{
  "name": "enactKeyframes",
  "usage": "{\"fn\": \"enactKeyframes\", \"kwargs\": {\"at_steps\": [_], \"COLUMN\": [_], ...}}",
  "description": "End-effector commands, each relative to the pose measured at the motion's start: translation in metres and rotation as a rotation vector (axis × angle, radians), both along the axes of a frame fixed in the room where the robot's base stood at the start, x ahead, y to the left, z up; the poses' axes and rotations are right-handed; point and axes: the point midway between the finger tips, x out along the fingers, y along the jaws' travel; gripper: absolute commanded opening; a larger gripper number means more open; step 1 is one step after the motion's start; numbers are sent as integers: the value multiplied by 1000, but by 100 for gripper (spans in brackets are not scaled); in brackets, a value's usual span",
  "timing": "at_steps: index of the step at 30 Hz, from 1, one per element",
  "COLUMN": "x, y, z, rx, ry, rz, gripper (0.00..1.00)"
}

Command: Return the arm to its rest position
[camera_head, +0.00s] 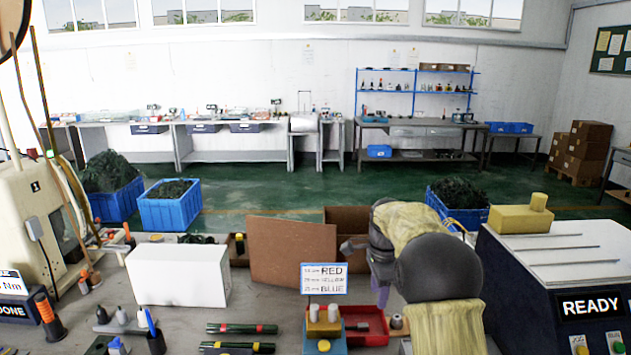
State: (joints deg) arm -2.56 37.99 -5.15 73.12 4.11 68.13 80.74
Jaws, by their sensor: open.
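My arm (437,268) is folded at the right of centre, with grey joints and yellow sleeves, above the front workbench. Its wrist end hangs down on the left of the arm, with my gripper (382,292) at the low end, seen small and partly hidden by my own arm. My gripper is open and I see nothing held in it. It is in front of a brown board and near a red tray (365,325); I cannot tell the exact gap.
A brown board (292,252), a white box (178,275) and a colour sign (325,279) stand on the bench. Green rods (242,328) lie in front. A dark machine marked READY (555,270) is close on the right. A beige machine (30,220) is at left. Green floor lies beyond.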

Motion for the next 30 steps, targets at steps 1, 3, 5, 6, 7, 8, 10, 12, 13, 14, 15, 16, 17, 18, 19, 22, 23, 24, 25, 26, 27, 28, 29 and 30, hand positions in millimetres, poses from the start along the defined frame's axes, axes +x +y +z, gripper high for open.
{"fn": "enactKeyframes", "kwargs": {"at_steps": [1,3,5,6,7,8,10,12,13,14,15,16,17,18,19,22,23,24,25,26,27,28,29,30], "x": [-4,-9,-15,-19,-22,-26,-35,-48,-54,-62,-72,-80,-88,-99,-107,-136,-145,-158,-167,-176,-188,-196,-203,-212], "y": [1,1,2,2,2,2,1,0,-1,-2,-4,-5,-5,-5,-5,-4,-4,-3,-2,-2,-1,-1,-1,0], "z": [-3,-6,-9,-11,-13,-15,-21,-27,-31,-35,-40,-44,-48,-54,-58,-72,-76,-83,-88,-92,-97,-101,-105,-109], "rx": [0,-1,-1,-2,-3,-4,-6,-10,-12,-15,-19,-22,-27,-33,-38,-58,-64,-73,-79,-87,-95,-103,-108,-116], "ry": [-3,-10,-14,-20,-22,-26,-35,-46,-53,-57,-66,-73,-80,-89,-95,-115,-121,-129,-134,-140,-146,-150,-153,-157], "rz": [24,62,98,126,147,169,228,297,331,369,422,464,505,563,604,753,797,857,900,943,998,1035,1069,1112], "gripper": [43,43,43,43,43,43,43,43,43,43,43,43,43,43,43,43,43,43,43,43,43,43,43,43]}}
